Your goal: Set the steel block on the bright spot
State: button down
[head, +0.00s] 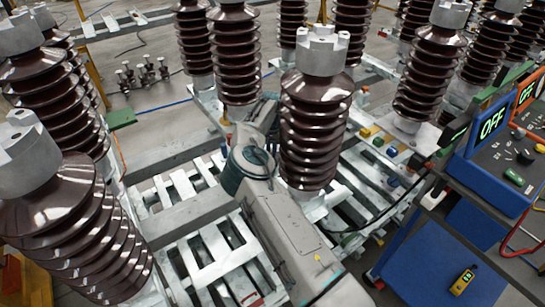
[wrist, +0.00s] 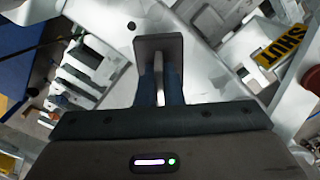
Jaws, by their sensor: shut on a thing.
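In the wrist view, my gripper (wrist: 160,78) has its two dark fingers close together on a dark grey block (wrist: 158,44), which I take to be the steel block. The block is at the fingertips, over or against a pale metal surface (wrist: 112,22); I cannot tell whether it touches. A light strip shows between the fingers. In the head view, my arm reaches into the frame beside a brown insulator, and the gripper and block are hidden. I cannot clearly single out the bright spot on the pale metal.
A brown ribbed insulator (head: 310,130) stands close to the right of my arm. More insulators (head: 85,230) stand left and behind. A blue cart (head: 440,250) with OFF boxes (head: 492,123) is at right. A yellow SHUT plate (wrist: 280,48) shows in the wrist view.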

jog(key=shift+f+p, duration=0.4)
jog(key=shift+f, duration=1.35)
jog(key=c, duration=2)
grip_release()
jog(key=shift+f, duration=0.2)
jog(key=o, duration=0.4)
jog(key=shift+o, duration=0.2)
jog(key=shift+r, duration=0.15)
notch_tip(320, 180, up, 12)
jog(key=shift+r+b, duration=0.1)
jog(key=shift+b, duration=1.1)
